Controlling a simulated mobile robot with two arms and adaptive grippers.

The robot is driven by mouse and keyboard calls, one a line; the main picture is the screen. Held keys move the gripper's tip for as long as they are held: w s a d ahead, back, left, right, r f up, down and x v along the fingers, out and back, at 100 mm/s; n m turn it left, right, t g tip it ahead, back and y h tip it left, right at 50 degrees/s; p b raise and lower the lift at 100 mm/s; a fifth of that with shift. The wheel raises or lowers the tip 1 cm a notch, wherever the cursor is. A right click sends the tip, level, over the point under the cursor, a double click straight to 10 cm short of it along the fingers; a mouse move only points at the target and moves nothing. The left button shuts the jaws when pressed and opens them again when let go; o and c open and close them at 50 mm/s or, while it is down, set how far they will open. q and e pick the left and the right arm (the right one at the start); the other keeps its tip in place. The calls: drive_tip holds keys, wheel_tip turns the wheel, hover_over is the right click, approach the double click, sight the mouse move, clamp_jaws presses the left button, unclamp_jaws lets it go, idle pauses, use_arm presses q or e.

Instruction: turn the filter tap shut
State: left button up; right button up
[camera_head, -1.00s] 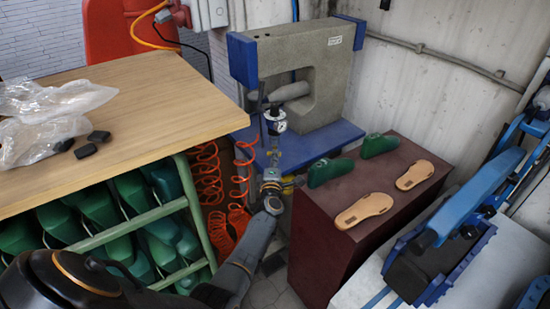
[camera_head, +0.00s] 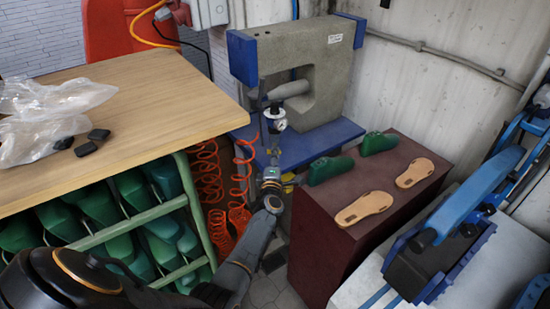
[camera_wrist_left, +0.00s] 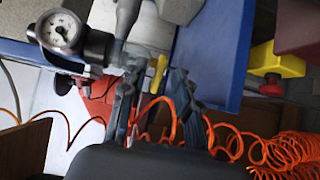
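The filter unit with its round white gauge (camera_head: 276,124) hangs at the front of the grey press. It also shows at the upper left of the left wrist view, with the gauge (camera_wrist_left: 60,31) turned sideways. The small yellow tap lever (camera_wrist_left: 158,72) shows in the left wrist view between the fingertips of my left gripper (camera_wrist_left: 154,78). The fingers are apart, one on each side of the lever; I cannot tell whether either touches it. In the head view my left gripper (camera_head: 271,172) is just below the filter, and the tap is too small to make out. My right gripper is not in view.
Orange coiled hoses (camera_head: 207,185) hang left of my gripper, beside the wooden table (camera_head: 150,95). A maroon block (camera_head: 330,235) with sandal soles and green lasts stands to the right. A yellow box with a red button (camera_wrist_left: 275,62) is near the blue press table (camera_wrist_left: 215,50).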

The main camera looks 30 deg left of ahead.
use_arm(q)
drive_tip(key=v, duration=0.7)
drive_tip(key=shift+s+d, duration=0.1)
drive_tip(key=shift+s, duration=0.05)
drive_tip(key=s+d+f+m+g+h, duration=0.1)
drive_tip(key=s+d+f+m+h, duration=0.15)
drive_tip(key=f, duration=0.45)
drive_tip(key=s+d+f+m+g+h+b, duration=0.1)
drive_tip(key=s+d+f+m+h, duration=0.1)
drive_tip(key=d+f+m, duration=0.35)
drive_tip(key=s+d+f+m+h, duration=0.2)
drive_tip(key=f, duration=0.7)
drive_tip(key=s+d+f+m+g+h+b, duration=0.1)
drive_tip(key=s+d+f+m+g, duration=0.15)
drive_tip(key=s+f, duration=0.4)
drive_tip(key=s+d+f+m+g+h, duration=0.1)
drive_tip(key=s+d+f+m+g, duration=0.15)
drive_tip(key=s+f+m, duration=0.35)
drive_tip(key=s+f+m+g, duration=0.2)
drive_tip(key=s+f, duration=0.3)
drive_tip(key=s, duration=0.6)
drive_tip(key=s+f+m+g+b, duration=0.1)
drive_tip(key=s+f+m+g, duration=0.2)
drive_tip(key=s, duration=0.9)
drive_tip(key=s+f+m+g, duration=0.2)
drive_tip(key=s+f, duration=0.7)
drive_tip(key=s, duration=0.3)
drive_tip(key=shift+a+m+g, duration=0.2)
drive_tip(key=shift+m+g, duration=0.15)
drive_tip(key=shift+g, duration=0.05)
